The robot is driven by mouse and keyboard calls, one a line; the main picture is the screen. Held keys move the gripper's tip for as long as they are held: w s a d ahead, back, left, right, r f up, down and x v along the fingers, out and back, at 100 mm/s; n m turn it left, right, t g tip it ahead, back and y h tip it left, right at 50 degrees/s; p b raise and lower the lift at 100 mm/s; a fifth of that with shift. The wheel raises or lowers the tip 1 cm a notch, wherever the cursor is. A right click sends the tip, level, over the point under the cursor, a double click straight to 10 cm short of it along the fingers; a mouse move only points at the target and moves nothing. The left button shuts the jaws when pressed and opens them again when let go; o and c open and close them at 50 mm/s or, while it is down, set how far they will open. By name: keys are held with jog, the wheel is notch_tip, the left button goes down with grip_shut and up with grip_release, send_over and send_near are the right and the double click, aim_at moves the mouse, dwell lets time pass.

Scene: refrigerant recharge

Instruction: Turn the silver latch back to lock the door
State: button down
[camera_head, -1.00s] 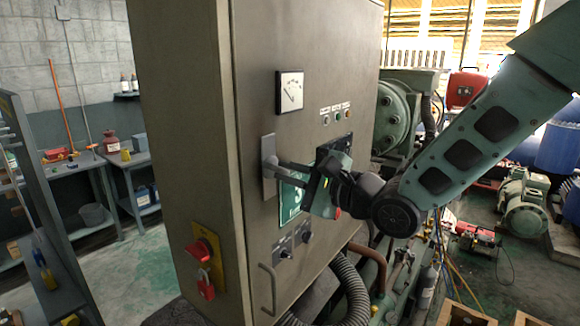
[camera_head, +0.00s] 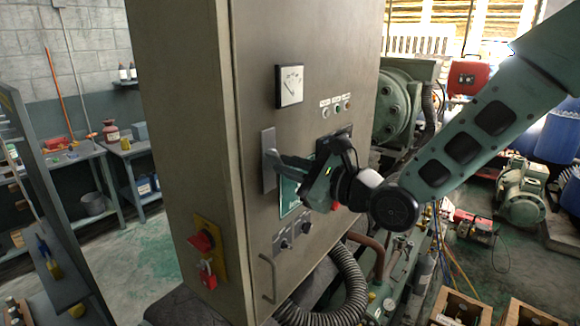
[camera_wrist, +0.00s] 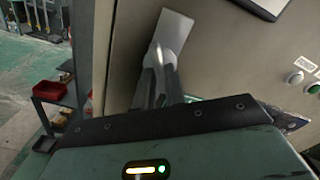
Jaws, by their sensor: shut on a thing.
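The silver latch (camera_head: 267,178) is a flat upright plate on the front of the tall grey-brown cabinet door (camera_head: 250,70), with its handle toward my gripper. My gripper (camera_head: 282,164) reaches in from the right and is shut on the latch's handle. In the wrist view the latch's pale plate (camera_wrist: 172,33) stands out at the top centre, and my gripper (camera_wrist: 157,80) has its fingers together just below it. The fingers hide most of the handle, so its exact angle is hard to tell. The door looks closed against the cabinet.
A round-cornered door handle (camera_head: 268,278) and a red rotary switch with a padlock (camera_head: 206,250) are low on the cabinet. A gauge (camera_head: 289,86) is above the latch. A corrugated hose (camera_head: 350,285) and machinery stand to the right. Open floor lies at left.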

jog(key=shift+f+m, duration=0.1)
jog(key=shift+m, duration=1)
jog(key=m, duration=0.3)
jog(key=shift+d, duration=0.1)
jog(key=c, duration=1.5)
grip_release()
jog(key=shift+c, duration=0.2)
jog(key=v, duration=0.8)
jog(key=shift+s+d, duration=0.3)
